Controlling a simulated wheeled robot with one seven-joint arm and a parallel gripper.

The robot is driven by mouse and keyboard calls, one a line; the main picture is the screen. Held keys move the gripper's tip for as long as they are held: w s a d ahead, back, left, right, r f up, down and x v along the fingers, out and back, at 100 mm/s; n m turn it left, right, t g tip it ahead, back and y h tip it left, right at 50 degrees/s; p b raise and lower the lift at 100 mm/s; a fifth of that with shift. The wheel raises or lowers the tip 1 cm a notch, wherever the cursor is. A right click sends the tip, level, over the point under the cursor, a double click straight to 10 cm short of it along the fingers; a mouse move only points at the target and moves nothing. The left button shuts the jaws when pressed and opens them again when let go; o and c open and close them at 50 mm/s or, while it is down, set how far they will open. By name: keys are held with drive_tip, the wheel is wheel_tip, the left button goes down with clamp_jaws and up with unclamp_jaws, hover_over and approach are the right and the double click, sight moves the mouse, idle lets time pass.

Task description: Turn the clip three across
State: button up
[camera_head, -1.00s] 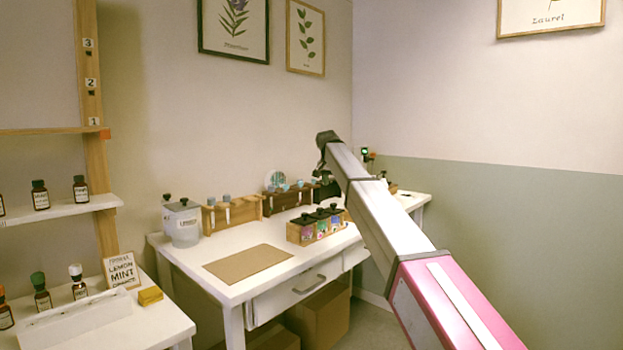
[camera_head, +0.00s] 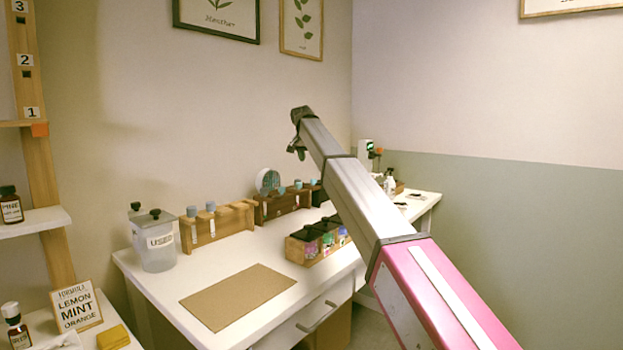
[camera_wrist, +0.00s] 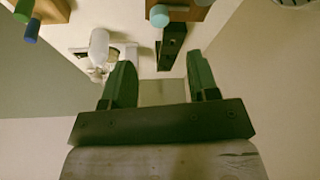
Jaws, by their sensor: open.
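A wooden post (camera_head: 37,165) at the left of the head view carries labels 1, 2 and 3 from low to high. A small orange piece (camera_head: 39,129), perhaps a clip, sits beside label 1. Small dark squares show below labels 2 (camera_head: 26,74) and 3 (camera_head: 21,19); I cannot tell whether these are clips. My gripper (camera_wrist: 162,82) is open in the wrist view, its two green fingers apart with nothing between them. In the head view my arm's dark end (camera_head: 299,132) is raised above the desk, well right of the post.
The white desk (camera_head: 160,285) holds a brown mat (camera_head: 238,295), a lidded jar (camera_head: 155,243), wooden bottle racks (camera_head: 217,230) and a dark-lidded box (camera_head: 318,243). A formula sign (camera_head: 76,308) stands at lower left. The space above the mat is free.

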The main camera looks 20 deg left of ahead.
drive_tip(key=x, duration=1)
drive_tip(key=shift+f, duration=0.15)
drive_tip(key=shift+c, duration=0.3)
drive_tip(key=c, duration=0.9)
